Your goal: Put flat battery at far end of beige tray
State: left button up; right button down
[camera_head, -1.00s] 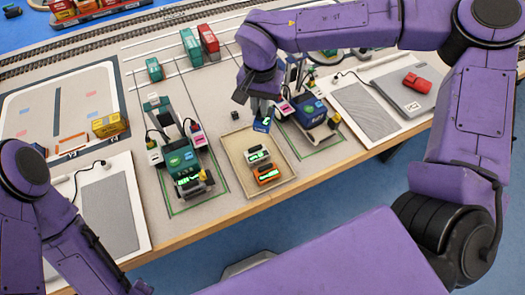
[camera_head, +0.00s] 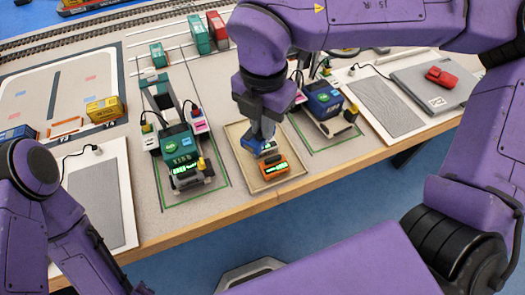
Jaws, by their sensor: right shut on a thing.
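The beige tray (camera_head: 243,166) lies on the table between the two crane stations. An orange battery (camera_head: 274,168) with a lit green display sits in its near half. A pale grey battery (camera_head: 267,153) lies just behind it, mostly hidden. My right gripper (camera_head: 260,138) points down over the far half of the tray, shut on a blue battery (camera_head: 251,147). I cannot tell whether the blue battery touches the tray floor. My left arm is at the lower left; its gripper is out of view.
A green crane (camera_head: 177,146) stands left of the tray and a blue crane (camera_head: 322,99) stands right of it. Red and green containers (camera_head: 195,34) stand behind. A red toy car (camera_head: 442,76) sits on a grey box at right. A yellow container (camera_head: 103,110) is at left.

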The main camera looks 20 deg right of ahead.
jog(key=shift+s+f+m, duration=0.1)
jog(key=shift+s+m, duration=0.1)
jog(key=shift+m, duration=0.9)
jog(key=w+d+f+p, duration=0.1)
jog(key=w+f, duration=0.2)
jog(key=w, duration=0.1)
jog(key=w+d+f+p, duration=0.1)
jog(key=w+f, duration=0.2)
jog(key=w, duration=0.1)
jog(key=w+f+p, duration=0.1)
jog(key=w+f, duration=0.2)
jog(key=w, duration=0.2)
jog(key=shift+w+d+f, duration=0.1)
jog(key=shift+d+f, duration=0.1)
jog(key=shift+d, duration=0.2)
jog(key=f, duration=0.3)
jog(key=shift+w+f, duration=0.2)
jog(key=shift+f, duration=0.05)
jog(key=shift+s+f, duration=0.1)
